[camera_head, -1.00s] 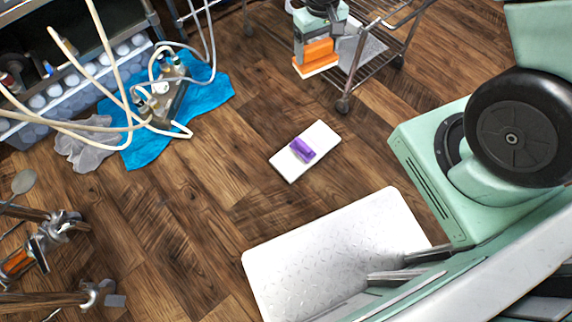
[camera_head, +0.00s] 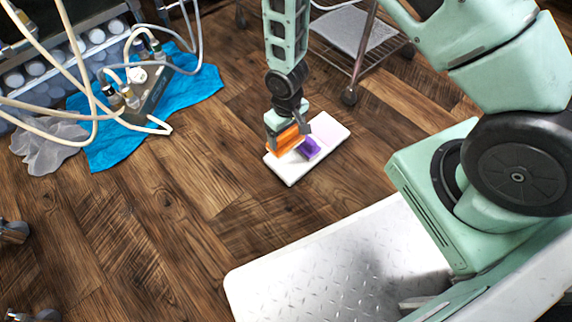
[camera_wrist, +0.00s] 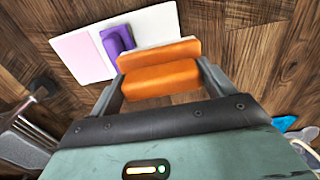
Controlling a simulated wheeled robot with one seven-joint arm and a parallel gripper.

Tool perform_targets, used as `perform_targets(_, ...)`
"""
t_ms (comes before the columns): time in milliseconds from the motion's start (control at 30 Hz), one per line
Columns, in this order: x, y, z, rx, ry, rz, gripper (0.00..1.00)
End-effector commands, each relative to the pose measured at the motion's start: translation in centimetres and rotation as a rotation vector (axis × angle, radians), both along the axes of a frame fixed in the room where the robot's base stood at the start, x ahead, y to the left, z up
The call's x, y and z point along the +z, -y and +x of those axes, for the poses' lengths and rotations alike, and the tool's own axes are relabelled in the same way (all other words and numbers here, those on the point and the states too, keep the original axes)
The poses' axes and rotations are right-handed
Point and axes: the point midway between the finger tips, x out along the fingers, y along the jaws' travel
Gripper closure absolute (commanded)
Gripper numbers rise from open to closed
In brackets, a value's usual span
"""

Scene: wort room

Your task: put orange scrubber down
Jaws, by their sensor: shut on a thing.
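The orange scrubber (camera_head: 287,141) is an orange block held between the fingers of my gripper (camera_head: 289,132). In the wrist view the scrubber (camera_wrist: 160,70) spans between the two fingers. My gripper is shut on it, low over the left part of a white board (camera_head: 331,136) on the wooden floor. A purple block (camera_head: 308,148) lies on the board just right of the scrubber. In the wrist view the purple block (camera_wrist: 117,42) is just beyond the scrubber, and the board (camera_wrist: 155,24) has a pinkish end. I cannot tell whether the scrubber touches the board.
A wire rack cart (camera_head: 362,50) on castors stands behind the board. A blue cloth (camera_head: 190,95) with a fitting and pale hoses lies at left, beside a crumpled grey cloth (camera_head: 50,140). Bare wooden floor (camera_head: 170,215) lies left of the board.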

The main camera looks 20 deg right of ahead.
Motion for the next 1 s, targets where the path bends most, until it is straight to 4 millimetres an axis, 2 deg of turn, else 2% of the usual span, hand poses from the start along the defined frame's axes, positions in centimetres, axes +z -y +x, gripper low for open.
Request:
perform_targets(300, -5.6, 0.0, -0.1, 0.002, -0.002, -0.001, 0.4)
perform_targets(467, -6.9, 0.0, 0.0, 0.002, 0.0, 0.0, 0.4)
perform_targets(700, -10.1, 0.0, 0.0, 0.001, -0.001, 0.0, 0.4)
perform_targets(1000, -10.0, 0.0, 0.0, 0.001, -0.001, 0.0, 0.4)
